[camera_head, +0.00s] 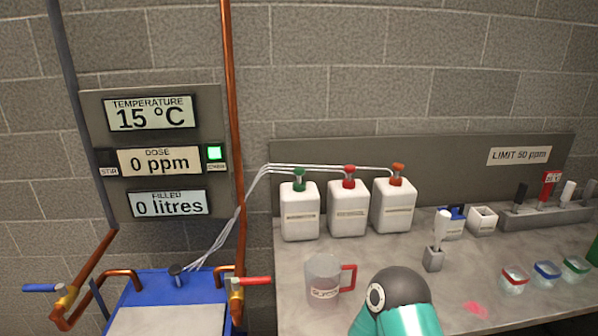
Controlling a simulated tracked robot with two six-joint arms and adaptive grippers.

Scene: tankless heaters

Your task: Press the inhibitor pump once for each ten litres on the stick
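The panel (158,158) reads 15 °C, dose 0 ppm and filled 0 litres. Neither gripper is in view; a teal and dark part of my arm shows at the bottom.
A clear jug with a red handle (323,280) stands before the bottles. Small lidded pots (514,281) and a grey rack (545,215) of handled tools are at the right. A sign (519,156) reads "LIMIT 50 ppm". Red-handled (252,282) and blue-handled valves (40,288) flank the tank.

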